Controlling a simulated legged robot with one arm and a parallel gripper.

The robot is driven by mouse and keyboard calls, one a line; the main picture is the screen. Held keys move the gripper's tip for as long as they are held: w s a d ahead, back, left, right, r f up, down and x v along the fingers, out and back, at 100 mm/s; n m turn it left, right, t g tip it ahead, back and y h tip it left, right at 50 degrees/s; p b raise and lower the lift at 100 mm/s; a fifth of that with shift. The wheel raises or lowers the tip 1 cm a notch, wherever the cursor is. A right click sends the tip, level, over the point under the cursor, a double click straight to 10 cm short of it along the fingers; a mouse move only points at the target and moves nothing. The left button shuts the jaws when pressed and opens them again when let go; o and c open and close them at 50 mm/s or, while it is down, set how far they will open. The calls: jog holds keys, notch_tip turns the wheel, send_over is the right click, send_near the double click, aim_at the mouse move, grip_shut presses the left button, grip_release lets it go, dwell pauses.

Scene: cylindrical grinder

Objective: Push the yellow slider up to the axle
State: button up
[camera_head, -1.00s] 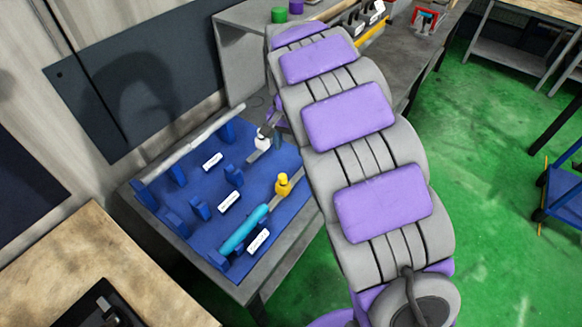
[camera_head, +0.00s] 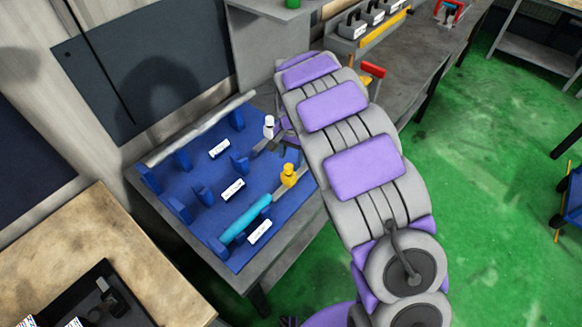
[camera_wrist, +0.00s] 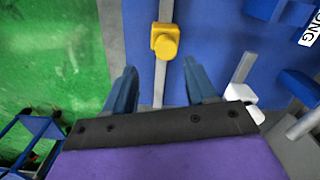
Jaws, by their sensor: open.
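The yellow slider (camera_head: 289,175) sits on a thin grey rail at the right side of the blue board (camera_head: 196,228). A turquoise axle (camera_head: 246,219) lies in line with it to the lower left, with a short gap between them. A white slider (camera_head: 268,125) stands farther back. My gripper (camera_head: 272,143) is beside the white slider, on the yellow slider's side. In the wrist view my gripper (camera_wrist: 160,66) is open and empty. The yellow slider (camera_wrist: 164,42) shows beyond the fingertips, between their lines and apart from both. The white slider (camera_wrist: 240,93) shows right of the right finger.
Blue supports (camera_head: 205,192) and white labels (camera_head: 233,189) stand on the board around the axle. A long pale rod (camera_head: 195,131) runs along the board's back edge. A wooden table (camera_head: 60,250) with a black tray is at lower left. Green floor lies right.

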aim_at(288, 165)
jog(key=f, duration=0.2)
jog(key=a+f, duration=0.1)
jog(key=f, duration=0.1)
jog(key=a+f+b, duration=0.1)
jog(key=f, duration=0.1)
jog(key=shift+f, duration=0.15)
jog(key=shift+d, duration=0.8)
jog(key=shift+c, duration=0.6)
jog(key=shift+a, duration=0.5)
jog(key=c, duration=0.6)
jog(key=shift+w+d, duration=0.1)
jog(key=shift+d, duration=0.05)
grip_shut()
